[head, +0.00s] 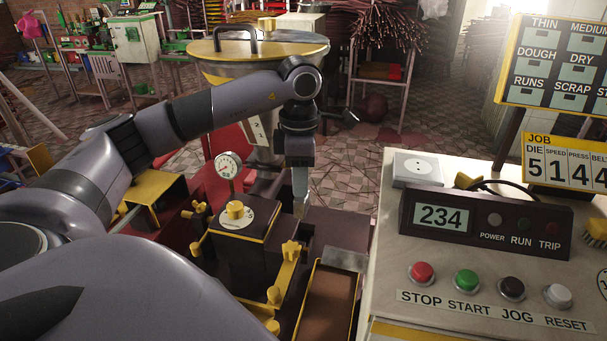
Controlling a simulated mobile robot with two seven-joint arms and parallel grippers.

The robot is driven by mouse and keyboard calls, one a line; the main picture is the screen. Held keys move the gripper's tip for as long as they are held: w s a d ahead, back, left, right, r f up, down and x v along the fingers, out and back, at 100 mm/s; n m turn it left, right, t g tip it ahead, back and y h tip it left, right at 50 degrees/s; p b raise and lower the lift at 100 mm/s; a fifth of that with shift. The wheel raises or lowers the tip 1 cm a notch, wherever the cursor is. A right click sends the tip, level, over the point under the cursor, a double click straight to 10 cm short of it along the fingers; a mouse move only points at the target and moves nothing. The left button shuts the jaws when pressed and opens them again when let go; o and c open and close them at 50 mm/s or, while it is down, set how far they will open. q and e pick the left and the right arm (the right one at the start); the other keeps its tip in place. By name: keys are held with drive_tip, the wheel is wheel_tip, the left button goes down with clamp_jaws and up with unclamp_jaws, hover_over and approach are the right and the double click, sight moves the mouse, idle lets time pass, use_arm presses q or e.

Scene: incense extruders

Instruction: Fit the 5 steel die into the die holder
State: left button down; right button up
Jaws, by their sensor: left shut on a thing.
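My left gripper (300,190) points straight down over the right side of the dark extruder (240,255). It is shut on a small pale steel-grey piece, mostly hidden by the fingers; I cannot read a number on it, so I cannot tell whether it is the 5 die. The extruder has a round gauge (228,165), a yellow knob on a white dial (236,212) and a yellow clamp bar (287,275) on its right side. The die holder cannot be clearly made out; the gripper hides part of that area. My right gripper is not in view.
A brown tray with yellow edges (328,300) lies right of the extruder. The control bench (385,240) stands at right, with a display box (485,222) reading 234 and several buttons. The job board (565,160) shows DIE 5. A lidded drum (258,50) stands behind.

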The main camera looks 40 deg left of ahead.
sight(301, 199)
use_arm(q)
drive_tip(key=shift+f+b, duration=2.05)
drive_tip(key=shift+f, duration=0.65)
drive_tip(key=shift+f+b, duration=1.45)
drive_tip(key=shift+f, duration=1)
drive_tip(key=c, duration=0.8)
unclamp_jaws()
wheel_tip(301, 199, up, 7)
drive_tip(key=shift+r, duration=0.15)
drive_tip(key=shift+s, duration=0.1)
